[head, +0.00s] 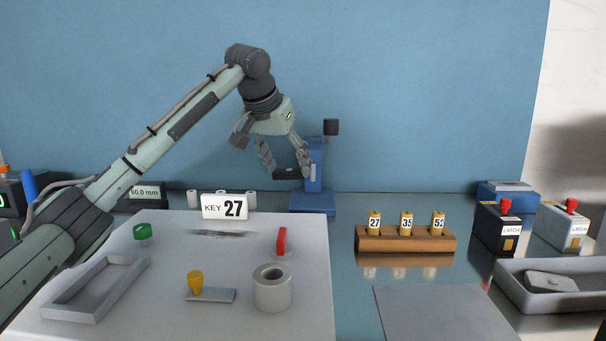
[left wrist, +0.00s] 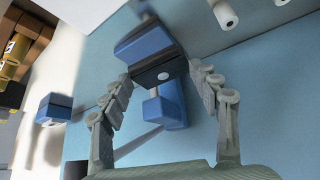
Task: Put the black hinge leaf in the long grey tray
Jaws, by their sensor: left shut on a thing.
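My left gripper (head: 289,173) is in the air in front of the blue stand (head: 313,200), over the back of the work area. It is shut on a small black piece, the black hinge leaf (head: 284,174), held roughly level between the fingertips. In the left wrist view the black hinge leaf (left wrist: 158,73) spans the fingertips and shows a light round spot. A long grey tray (head: 62,309), empty, lies at the front left of the white board. Another grey tray (head: 510,287) at the far right holds a light grey block. My right gripper is not in view.
A wooden rack (head: 405,244) with numbered yellow pieces stands right. A grey mat (head: 440,315) is bare.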

